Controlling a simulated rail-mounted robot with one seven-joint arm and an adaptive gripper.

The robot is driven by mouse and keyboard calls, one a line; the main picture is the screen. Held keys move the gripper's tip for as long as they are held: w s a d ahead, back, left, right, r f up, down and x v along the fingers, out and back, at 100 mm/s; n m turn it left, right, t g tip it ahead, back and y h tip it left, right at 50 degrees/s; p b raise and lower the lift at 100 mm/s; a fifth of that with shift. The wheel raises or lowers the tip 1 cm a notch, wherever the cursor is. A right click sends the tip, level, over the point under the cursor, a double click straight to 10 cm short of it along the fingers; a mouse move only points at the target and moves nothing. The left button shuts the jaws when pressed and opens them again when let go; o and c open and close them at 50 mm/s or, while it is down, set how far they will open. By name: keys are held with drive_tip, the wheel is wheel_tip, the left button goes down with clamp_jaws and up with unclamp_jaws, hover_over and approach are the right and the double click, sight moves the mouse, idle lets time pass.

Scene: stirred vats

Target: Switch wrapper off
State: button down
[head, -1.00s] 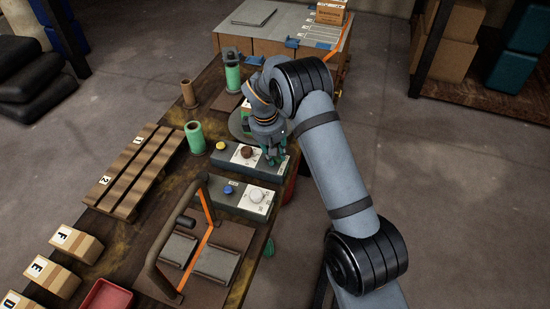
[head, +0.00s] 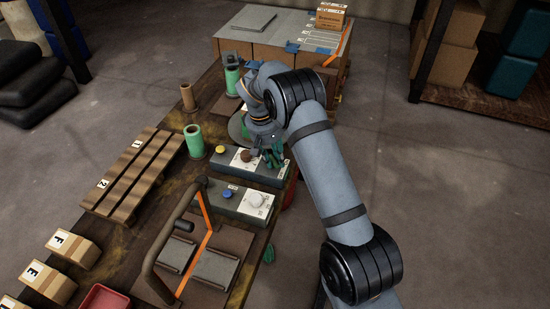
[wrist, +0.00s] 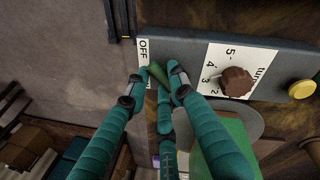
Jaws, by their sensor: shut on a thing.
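The wrapper control box (head: 235,165) is grey with a yellow button (head: 220,149), a brown knob (head: 246,156) and a white numbered dial plate. In the wrist view the brown knob (wrist: 236,82) and an OFF label (wrist: 143,50) at the end of the box show. A small green lever (wrist: 158,73) sticks out beside the label. My gripper (wrist: 160,76) is shut on this lever, with teal fingers on either side of it. In the head view my gripper (head: 272,158) is at the box's right end, and the lever is hidden by the fingers.
A metal frame with an orange strap (head: 206,212), a wooden pallet (head: 130,172) and green spools (head: 194,141) share the bench.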

drive_tip(key=c, duration=1.5)
unclamp_jaws()
drive_tip(key=r, duration=0.4)
drive_tip(key=a+r, duration=0.1)
drive_tip(key=r, duration=0.3)
drive_tip(key=s+a+r, duration=0.1)
drive_tip(key=r, duration=0.2)
drive_tip(key=shift+a+r, duration=0.1)
drive_tip(key=shift+r, duration=0.3)
drive_tip(key=f, duration=0.4)
drive_tip(key=d+f, duration=0.1)
drive_tip(key=f, duration=0.3)
drive_tip(key=w+d+f, duration=0.1)
drive_tip(key=f, duration=0.3)
drive_tip(key=shift+d, duration=0.1)
